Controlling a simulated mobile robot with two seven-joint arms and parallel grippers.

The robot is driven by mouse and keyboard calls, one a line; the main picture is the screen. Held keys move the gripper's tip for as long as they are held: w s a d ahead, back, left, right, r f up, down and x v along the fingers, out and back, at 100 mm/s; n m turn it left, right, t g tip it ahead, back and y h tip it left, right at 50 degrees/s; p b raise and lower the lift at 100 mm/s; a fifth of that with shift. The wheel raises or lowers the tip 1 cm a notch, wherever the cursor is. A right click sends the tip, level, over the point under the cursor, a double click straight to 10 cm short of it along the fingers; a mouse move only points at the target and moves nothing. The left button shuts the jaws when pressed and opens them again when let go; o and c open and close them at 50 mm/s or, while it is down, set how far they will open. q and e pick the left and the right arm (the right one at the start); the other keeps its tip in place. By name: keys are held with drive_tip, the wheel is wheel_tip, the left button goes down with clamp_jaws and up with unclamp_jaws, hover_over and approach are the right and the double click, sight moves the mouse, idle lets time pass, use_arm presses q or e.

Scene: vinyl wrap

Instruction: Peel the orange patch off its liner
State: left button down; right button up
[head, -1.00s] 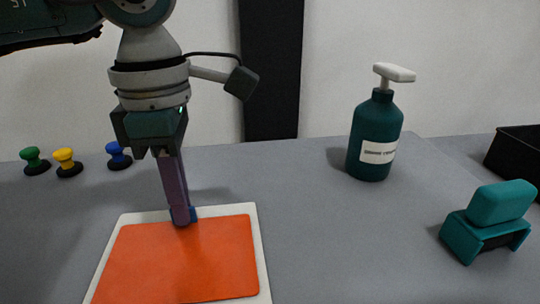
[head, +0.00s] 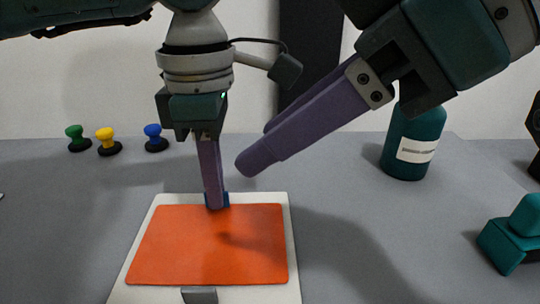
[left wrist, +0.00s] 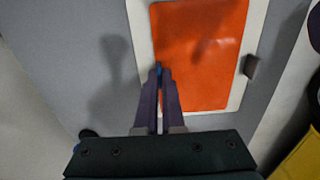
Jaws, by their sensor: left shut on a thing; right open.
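The orange patch (head: 208,245) lies flat on its white liner (head: 292,270) on the grey table. A small blue tab (head: 225,199) shows at the patch's far edge. My left gripper (head: 215,204) points down there, its purple fingers shut on the blue tab. The left wrist view also shows the blue tab (left wrist: 158,68) between the fingertips, at the edge of the patch (left wrist: 203,60). My right gripper (head: 256,147) is open and empty, reaching in from the upper right above the table, just right of my left fingers. The tab is mostly hidden by the fingers.
A grey block (head: 200,295) sits at the liner's near edge. Green (head: 77,138), yellow (head: 107,142) and blue (head: 155,138) knobs stand at the back left. A teal pump bottle (head: 408,150) stands behind my right arm. A teal object (head: 510,240) sits at the right.

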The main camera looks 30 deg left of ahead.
sight(200, 289)
drive_tip(key=s+a+f+n+h, duration=0.1)
drive_tip(key=s+f, duration=0.1)
drive_tip(key=f, duration=0.1)
drive_tip(key=s+a+f+n+g+h, duration=0.1)
drive_tip(key=s+f+n+h, duration=0.1)
drive_tip(key=f, duration=0.2)
drive_tip(key=s+a+f+n+g+h, duration=0.1)
drive_tip(key=s+f+h, duration=0.1)
drive_tip(key=s+f, duration=0.1)
drive_tip(key=shift+a+f+n, duration=0.15)
drive_tip(key=shift+f+n, duration=0.25)
drive_tip(key=shift+f, duration=0.3)
drive_tip(key=shift+c, duration=0.2)
clamp_jaws()
idle(1.5)
use_arm(q)
drive_tip(key=shift+r, duration=0.75)
idle(0.5)
drive_tip(key=shift+r, duration=3.35)
